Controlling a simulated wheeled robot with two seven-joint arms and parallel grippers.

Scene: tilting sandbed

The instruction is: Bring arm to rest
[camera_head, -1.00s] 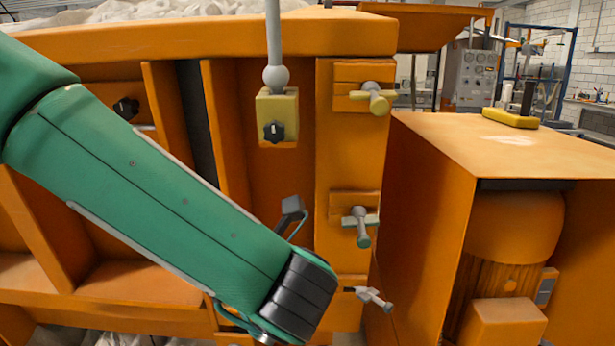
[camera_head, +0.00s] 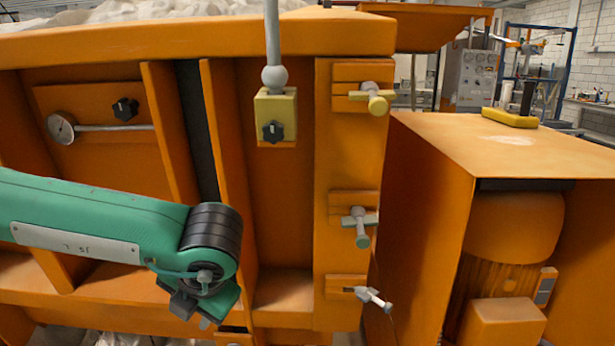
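My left arm, green with a black ringed wrist, comes in from the left in the head view. Its gripper (camera_head: 205,318) points down and partly away at the lower left, in front of the orange sandbed frame (camera_head: 290,40). The fingers are mostly hidden behind the wrist, so I cannot tell whether they are open or shut. Nothing can be seen held. My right arm and gripper are out of view.
The orange side carries a yellow block with a black knob (camera_head: 276,115), an upper T-handle (camera_head: 372,98), a middle T-handle (camera_head: 360,225) and a lower handle (camera_head: 374,298). A dial gauge (camera_head: 62,128) is at left. An orange cabinet (camera_head: 500,140) stands at right.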

